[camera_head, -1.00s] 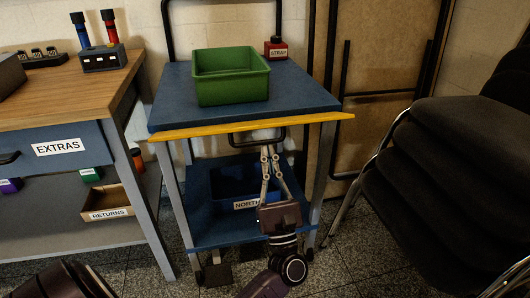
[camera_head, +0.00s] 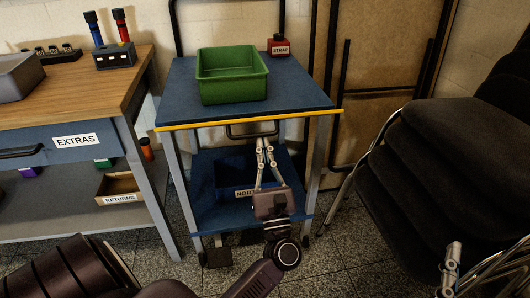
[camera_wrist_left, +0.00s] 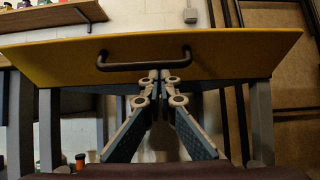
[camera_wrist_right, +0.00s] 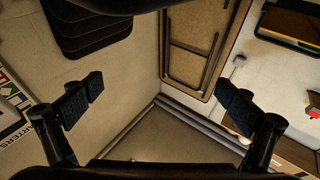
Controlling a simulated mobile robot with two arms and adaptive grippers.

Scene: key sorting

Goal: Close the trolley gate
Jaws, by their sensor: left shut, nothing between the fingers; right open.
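The trolley (camera_head: 180,103) has a blue top and blue lower shelf. Its gate is a yellow panel with a dark handle (camera_head: 252,131), shown wide in the left wrist view (camera_wrist_left: 230,50). In the head view only a thin yellow edge (camera_head: 300,114) shows along the front of the top. My left gripper (camera_head: 264,140) is shut and empty, its tips just below the handle (camera_wrist_left: 145,66); whether they touch the panel cannot be told. My right gripper (camera_wrist_right: 162,103) is open and empty; part of it shows at the lower right of the head view (camera_head: 451,265).
A green bin (camera_head: 232,90) and red STRAP box (camera_head: 280,45) stand on the trolley top. A blue bin (camera_head: 228,184) is on its lower shelf. A desk (camera_head: 110,92) stands left, and stacked black chairs (camera_head: 430,170) stand right.

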